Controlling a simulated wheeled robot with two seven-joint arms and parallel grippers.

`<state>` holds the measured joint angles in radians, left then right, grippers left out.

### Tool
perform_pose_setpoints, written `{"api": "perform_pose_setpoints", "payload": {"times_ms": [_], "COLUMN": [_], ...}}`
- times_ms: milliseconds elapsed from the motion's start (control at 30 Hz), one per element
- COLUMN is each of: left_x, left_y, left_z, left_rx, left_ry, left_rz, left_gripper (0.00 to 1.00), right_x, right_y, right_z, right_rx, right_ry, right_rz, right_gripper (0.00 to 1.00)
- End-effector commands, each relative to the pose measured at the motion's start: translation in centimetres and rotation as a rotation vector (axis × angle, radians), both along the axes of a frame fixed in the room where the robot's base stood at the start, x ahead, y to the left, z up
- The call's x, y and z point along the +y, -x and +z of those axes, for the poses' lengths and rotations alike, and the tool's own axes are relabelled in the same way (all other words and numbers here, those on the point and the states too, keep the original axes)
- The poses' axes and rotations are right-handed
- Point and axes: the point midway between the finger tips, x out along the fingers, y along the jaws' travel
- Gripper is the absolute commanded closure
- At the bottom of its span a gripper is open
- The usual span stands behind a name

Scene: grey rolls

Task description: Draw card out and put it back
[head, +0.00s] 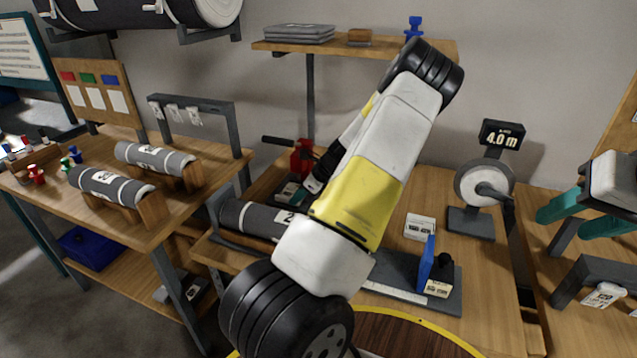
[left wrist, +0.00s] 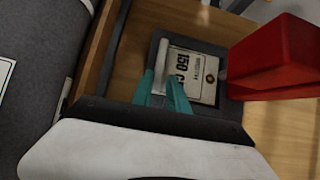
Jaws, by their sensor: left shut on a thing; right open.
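The card (left wrist: 207,78) is pale with dark print that reads roughly "150 C" and a round dark mark. In the left wrist view it lies in a dark grey holder (left wrist: 228,110), with a white raised bar (left wrist: 164,62) along its left side. My left gripper (left wrist: 165,82) has its teal fingers shut at the lower end of that bar. The card appears to be still within the holder's outline. My right gripper (head: 583,213) is open and empty at the right edge.
A red block (left wrist: 275,58) stands right beside the holder. A grey roll (head: 252,218) lies in front of it on the bench. A dial stand with a "4.0 m" display (head: 502,138) and a blue stop (head: 427,260) stand to the right. Two rolls on cradles (head: 112,186) occupy the left table.

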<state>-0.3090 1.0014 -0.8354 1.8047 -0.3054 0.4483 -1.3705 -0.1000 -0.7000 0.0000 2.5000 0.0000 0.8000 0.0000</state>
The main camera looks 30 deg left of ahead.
Motion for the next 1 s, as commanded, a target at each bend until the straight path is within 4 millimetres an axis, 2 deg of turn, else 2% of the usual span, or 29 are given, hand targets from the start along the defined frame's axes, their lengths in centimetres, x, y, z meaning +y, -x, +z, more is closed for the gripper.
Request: {"api": "perform_pose_setpoints", "payload": {"times_ms": [267,1000], "left_x": [-0.19,-0.21], "left_y": [0.41,0.47], "left_z": [-0.45,0.21], "left_rx": [0.01,0.004], "left_ry": [0.004,0.002], "left_rz": [0.003,-0.001], "left_gripper": [1.0,1.0], "right_x": [0.0,0.0], "right_y": [0.0,0.0], "right_z": [0.0,0.0], "right_rx": [0.0,0.0], "right_ry": [0.0,0.0], "right_rz": [0.0,0.0], "right_gripper": [0.54,0.54]}}
